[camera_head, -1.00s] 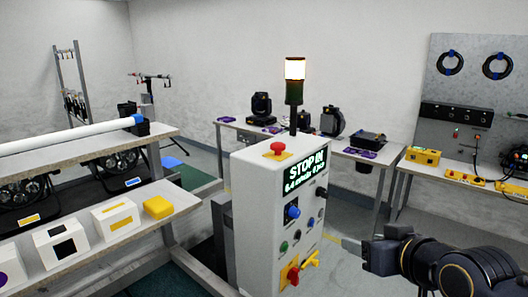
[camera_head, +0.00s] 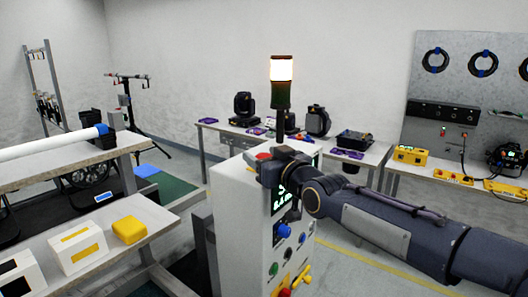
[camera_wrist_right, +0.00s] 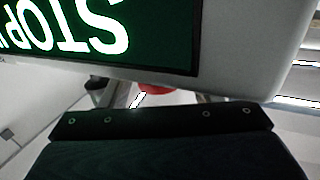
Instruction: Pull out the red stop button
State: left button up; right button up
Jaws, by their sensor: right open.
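The red stop button (camera_head: 264,156) sits on the sloped top of the grey control cabinet (camera_head: 232,200), partly hidden by my right gripper. My right gripper (camera_head: 268,172) is at the cabinet's top edge, right at the button, with its arm coming in from the right. My left gripper is not in view.
A lit beacon (camera_head: 281,68) stands on a pole behind the button, close to my right gripper. Knobs, including a blue one (camera_head: 284,231), are on the cabinet front. A bench (camera_head: 150,215) with a yellow block (camera_head: 129,226) is at left. Tables with equipment stand behind.

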jog(key=shift+w, duration=0.1)
grip_shut()
jog(key=shift+r+b, duration=0.3)
jog(key=shift+r, duration=0.35)
grip_release()
jog(key=shift+f, duration=0.1)
